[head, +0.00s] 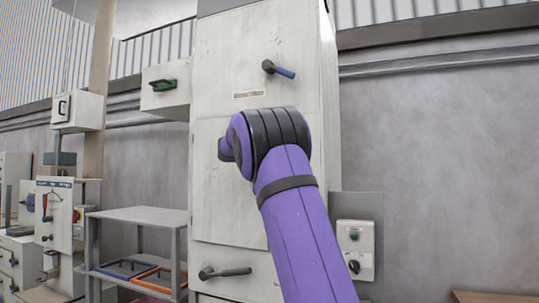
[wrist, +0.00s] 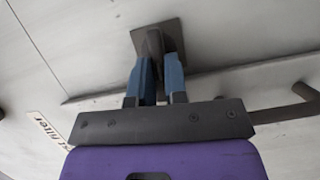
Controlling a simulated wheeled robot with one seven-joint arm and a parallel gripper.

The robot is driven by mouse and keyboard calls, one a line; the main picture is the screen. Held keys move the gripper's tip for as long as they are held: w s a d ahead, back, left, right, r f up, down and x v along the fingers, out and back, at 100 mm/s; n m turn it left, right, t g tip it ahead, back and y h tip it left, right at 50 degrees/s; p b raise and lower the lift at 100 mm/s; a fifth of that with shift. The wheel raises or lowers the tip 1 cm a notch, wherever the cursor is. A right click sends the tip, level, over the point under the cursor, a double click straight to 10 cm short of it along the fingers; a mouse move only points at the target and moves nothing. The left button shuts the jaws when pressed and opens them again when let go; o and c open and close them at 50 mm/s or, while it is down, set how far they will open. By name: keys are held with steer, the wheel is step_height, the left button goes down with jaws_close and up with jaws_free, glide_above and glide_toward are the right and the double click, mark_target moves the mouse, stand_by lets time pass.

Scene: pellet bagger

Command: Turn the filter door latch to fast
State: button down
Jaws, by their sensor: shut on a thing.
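The filter door latch (wrist: 154,42) shows in the wrist view as a dark grey handle on a square dark plate, fixed to the pale cabinet face. My gripper (wrist: 160,72) has its two blue-tipped fingers on either side of the latch's grip and is shut on it. The fingers cover part of the grip, so its exact angle is hard to tell. A label reading "filter" (wrist: 48,130) is at the left of the wrist view. In the head view the purple arm hides my gripper and this latch in front of the cabinet (head: 215,180).
A blue-gripped handle (head: 278,70) is high on the cabinet, and a dark lever (head: 225,272) is low on it. A green-handled box (head: 166,86) juts out at left. A shelf rack (head: 135,215) stands left; a switch box (head: 355,250) is at right.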

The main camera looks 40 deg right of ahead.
steer(key=shift+f+n, duration=0.15)
steer(key=shift+n, duration=0.45)
steer(key=c, duration=1.1)
jaws_free()
steer(key=shift+c, duration=0.2)
steer(key=a, duration=1.1)
